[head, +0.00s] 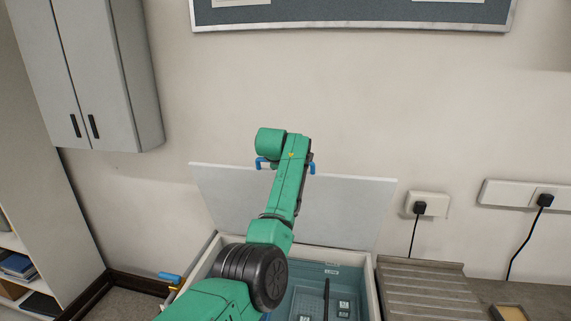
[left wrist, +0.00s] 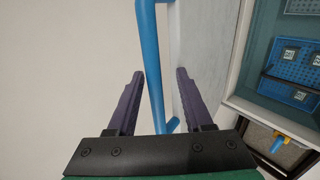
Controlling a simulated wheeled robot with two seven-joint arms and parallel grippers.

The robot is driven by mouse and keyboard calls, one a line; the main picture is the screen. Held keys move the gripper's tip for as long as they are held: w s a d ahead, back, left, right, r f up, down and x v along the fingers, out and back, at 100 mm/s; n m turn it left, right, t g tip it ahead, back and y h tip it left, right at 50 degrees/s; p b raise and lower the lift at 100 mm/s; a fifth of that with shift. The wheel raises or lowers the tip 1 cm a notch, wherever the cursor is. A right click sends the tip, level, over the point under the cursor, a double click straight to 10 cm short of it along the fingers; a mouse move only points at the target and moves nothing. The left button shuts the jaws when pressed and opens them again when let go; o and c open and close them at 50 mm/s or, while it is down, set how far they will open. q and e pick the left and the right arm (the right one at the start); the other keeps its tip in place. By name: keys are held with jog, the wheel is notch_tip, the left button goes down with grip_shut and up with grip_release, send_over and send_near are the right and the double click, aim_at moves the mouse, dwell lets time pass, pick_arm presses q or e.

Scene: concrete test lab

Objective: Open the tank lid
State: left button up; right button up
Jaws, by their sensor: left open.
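The tank lid (head: 345,205) is a pale flat panel standing raised, near upright, at the back of the tank (head: 373,288) in the head view. Its blue handle (head: 262,163) shows on both sides of my green left arm near the lid's top edge. In the left wrist view the handle (left wrist: 151,70) runs between the two purple fingers of my left gripper (left wrist: 160,73). The fingers are apart, with gaps visible beside the bar. The lid also shows there as a pale face (left wrist: 200,60). In the head view the arm hides the fingers. My right gripper is not in view.
Blue racks (left wrist: 292,66) sit inside the open tank. A blue-handled valve (head: 170,277) is left of the tank. A ridged grey drainboard (head: 425,295) is on the right, near wall sockets (head: 428,204) with black cords. A wall cabinet (head: 95,75) hangs upper left.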

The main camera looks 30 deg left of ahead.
pick_arm(q)
jog(key=b+v, duration=0.7)
jog(key=v, duration=0.7)
jog(key=shift+s, duration=0.25)
jog(key=shift+r, duration=0.15)
